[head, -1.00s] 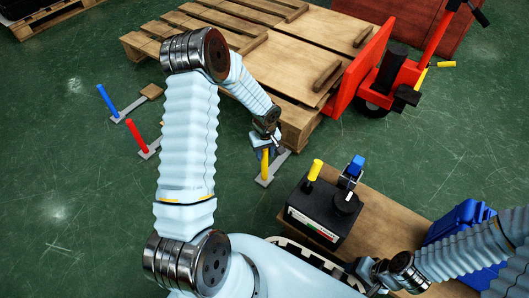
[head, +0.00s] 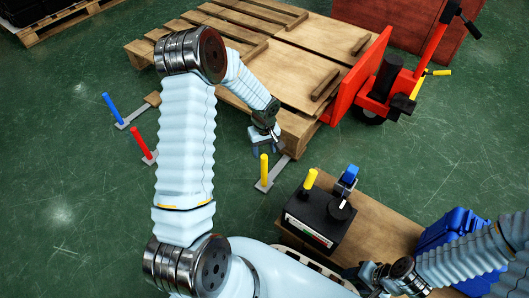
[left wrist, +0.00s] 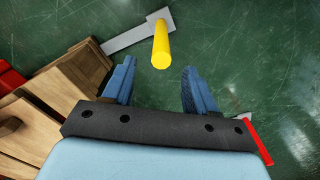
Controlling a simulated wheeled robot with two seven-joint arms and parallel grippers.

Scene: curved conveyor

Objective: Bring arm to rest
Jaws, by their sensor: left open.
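My left gripper (head: 265,143) hangs beside the near edge of the wooden pallet. In the left wrist view its two blue fingers (left wrist: 152,95) are spread apart with nothing between them. A yellow cylinder (head: 264,167) stands upright on a grey bar on the floor, just below the gripper in the head view. The yellow cylinder (left wrist: 161,44) also shows beyond the fingertips in the left wrist view, apart from them. My right gripper (head: 368,277) is low near the small table, partly hidden, and its jaw state is unclear.
The wooden pallet (head: 235,40) and a red pallet jack (head: 345,85) lie ahead. A red cylinder (head: 140,143) and a blue cylinder (head: 112,107) stand at left.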

